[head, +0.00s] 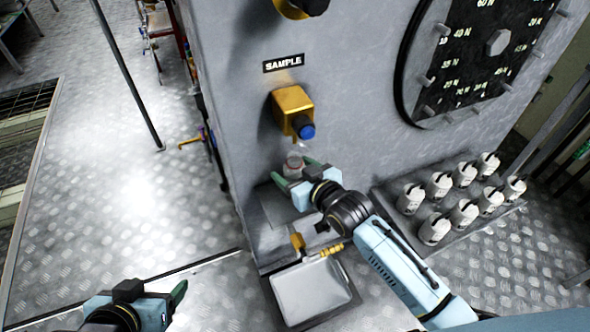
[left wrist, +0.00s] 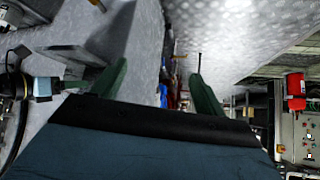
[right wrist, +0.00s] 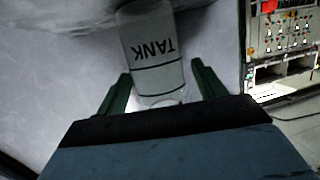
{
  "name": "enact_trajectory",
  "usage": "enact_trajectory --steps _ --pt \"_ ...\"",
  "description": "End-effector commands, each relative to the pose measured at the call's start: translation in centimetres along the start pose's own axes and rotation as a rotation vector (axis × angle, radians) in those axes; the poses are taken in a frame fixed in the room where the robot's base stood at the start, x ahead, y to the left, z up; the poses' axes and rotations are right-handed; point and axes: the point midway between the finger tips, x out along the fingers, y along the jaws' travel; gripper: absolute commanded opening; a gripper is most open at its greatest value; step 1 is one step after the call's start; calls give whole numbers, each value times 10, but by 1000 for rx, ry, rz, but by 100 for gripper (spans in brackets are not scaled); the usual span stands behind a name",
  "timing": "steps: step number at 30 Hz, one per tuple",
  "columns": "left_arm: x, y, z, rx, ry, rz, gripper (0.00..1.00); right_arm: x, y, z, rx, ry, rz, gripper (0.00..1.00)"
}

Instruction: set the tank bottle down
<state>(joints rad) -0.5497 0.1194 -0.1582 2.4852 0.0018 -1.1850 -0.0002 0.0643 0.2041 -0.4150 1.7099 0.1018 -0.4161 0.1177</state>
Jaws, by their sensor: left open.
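The tank bottle (head: 293,165) is small and clear, and sits between the fingers of my right gripper (head: 297,175), just below the blue-tipped tap (head: 296,115). In the right wrist view the bottle (right wrist: 152,50) shows its TANK label upside down, with a finger on each side. A narrow gap seems to show beside the right-hand finger; I cannot tell whether the fingers touch it. Whether its base rests on the ledge (head: 272,205) is hidden. My left gripper (left wrist: 158,72) is open and empty, low at the left in the head view (head: 165,300).
A SAMPLE sign (head: 283,64) is on the grey cabinet above the tap. A tray of several white bottles (head: 385,195) stands at the right. A pale square pan (head: 310,290) lies in front of the ledge. A large round dial (head: 480,60) is at the upper right.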

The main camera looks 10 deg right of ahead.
Motion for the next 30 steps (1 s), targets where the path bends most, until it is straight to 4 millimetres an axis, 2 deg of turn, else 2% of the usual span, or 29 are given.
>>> enact_trajectory --steps 9,14,20,24,30 --pt "-1 0 1 0 -11 -1 73 -2 0 -4 0 1 0 69" --pt "-7 -4 23 -4 -131 -9 73 -13 0 -3 0 -1 0 69" --pt "-22 -11 60 -14 -344 -26 73 -36 0 -4 0 -2 0 69" --pt "-12 -19 87 -10 -460 -42 73 -70 0 -5 0 -1 0 69" --pt "13 -27 104 -1 -472 -52 73 -100 0 -4 1 -2 0 69"
